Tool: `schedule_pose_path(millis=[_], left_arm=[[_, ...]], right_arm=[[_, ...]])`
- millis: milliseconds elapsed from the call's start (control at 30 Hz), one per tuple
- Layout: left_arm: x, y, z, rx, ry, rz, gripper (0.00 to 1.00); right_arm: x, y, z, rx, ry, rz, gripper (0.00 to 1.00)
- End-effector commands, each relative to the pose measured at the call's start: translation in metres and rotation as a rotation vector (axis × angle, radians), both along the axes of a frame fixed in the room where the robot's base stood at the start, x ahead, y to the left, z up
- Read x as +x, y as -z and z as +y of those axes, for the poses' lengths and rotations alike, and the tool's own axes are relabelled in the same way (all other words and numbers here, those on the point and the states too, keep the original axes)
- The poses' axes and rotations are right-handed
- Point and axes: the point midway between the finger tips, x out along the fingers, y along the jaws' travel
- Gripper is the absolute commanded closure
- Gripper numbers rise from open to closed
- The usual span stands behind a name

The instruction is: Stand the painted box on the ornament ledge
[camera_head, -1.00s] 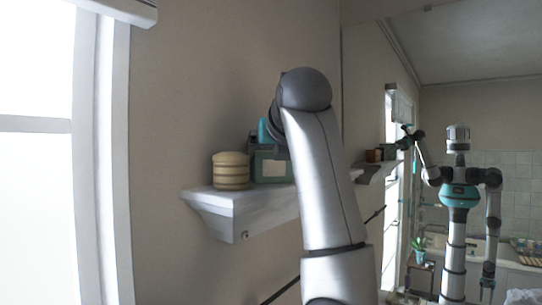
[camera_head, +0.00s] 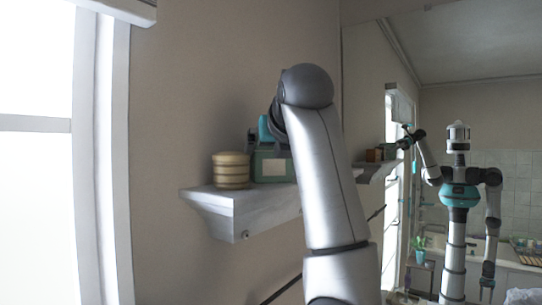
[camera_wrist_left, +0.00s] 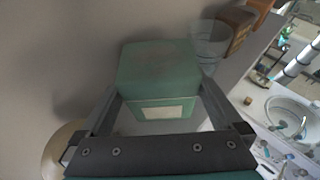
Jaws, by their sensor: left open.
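The painted box is a green box (camera_head: 270,167) with a pale label on its front. It stands upright on the white ornament ledge (camera_head: 235,207), just right of a striped round jar (camera_head: 231,171). My left gripper (camera_head: 262,137) is at the top of the box, partly hidden behind my own arm. In the left wrist view the green box (camera_wrist_left: 160,70) lies between the two spread fingers (camera_wrist_left: 160,97), with its label facing the gripper. The fingers look apart from its sides; contact is hard to tell. My right gripper shows only vaguely, in the mirror.
In the left wrist view a clear glass (camera_wrist_left: 208,42) and a brown box (camera_wrist_left: 236,28) stand beyond the green box. A mirror on the right reflects me and the room. A bright window (camera_head: 40,180) is at far left.

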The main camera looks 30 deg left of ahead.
Motion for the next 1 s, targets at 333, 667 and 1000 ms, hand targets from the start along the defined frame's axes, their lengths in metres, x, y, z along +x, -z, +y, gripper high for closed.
schedule_pose_path(millis=[333, 667, 1000], left_arm=[[-0.01, -0.006, -0.01, -0.001, 0.001, -0.002, 0.0], [-0.018, -0.011, -0.019, 0.001, 0.002, -0.002, 0.0], [-0.027, -0.017, -0.027, -0.001, 0.001, -0.002, 0.0]], right_arm=[[0.0, 0.002, 0.001, 0.001, 0.0, 0.0, 0.5], [0.0, 0.002, 0.001, 0.001, 0.0, 0.0, 0.5], [0.0, 0.003, 0.001, 0.001, 0.0, -0.001, 0.5]])
